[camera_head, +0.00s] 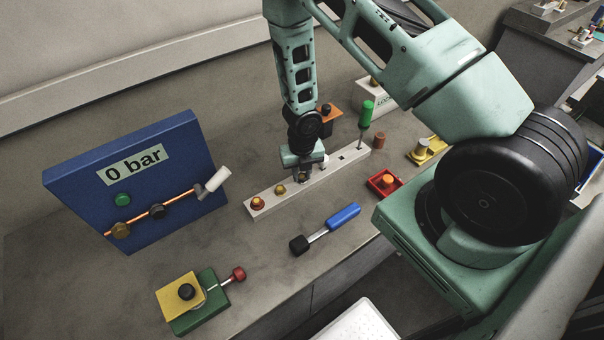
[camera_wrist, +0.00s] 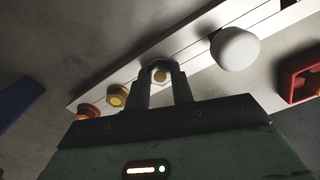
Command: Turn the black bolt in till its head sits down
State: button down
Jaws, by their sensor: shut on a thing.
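My gripper (camera_head: 303,175) points down at the white bar (camera_head: 345,162), which lies across the bench. In the wrist view its fingers (camera_wrist: 162,82) are shut on a hex-headed bolt (camera_wrist: 161,71) with a yellowish centre. I cannot tell whether this is the black bolt, or how high its head stands; the fingers cover much of it. To its left along the bar stand a yellow bolt (camera_head: 279,190) and an orange-red bolt (camera_head: 257,203). A white rounded knob (camera_wrist: 235,47) stands to its right.
A blue panel (camera_head: 70,190) marked "0 bar" stands left. A blue-handled tool (camera_head: 343,215) lies in front of the bar, near a red tray (camera_head: 373,184). A green-handled tool (camera_head: 366,113) stands upright at the bar's far end. A green-and-yellow fixture (camera_head: 205,315) is front left.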

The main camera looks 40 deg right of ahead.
jog(key=m, duration=0.2)
jog(key=shift+m+p, duration=0.3)
jog(key=shift+p, duration=0.1)
jog(key=m, duration=0.2)
jog(key=shift+m, duration=0.3)
jog(key=m, duration=0.5)
jog(key=shift+f, duration=0.1)
jog(key=c, duration=1.1)
grip_release()
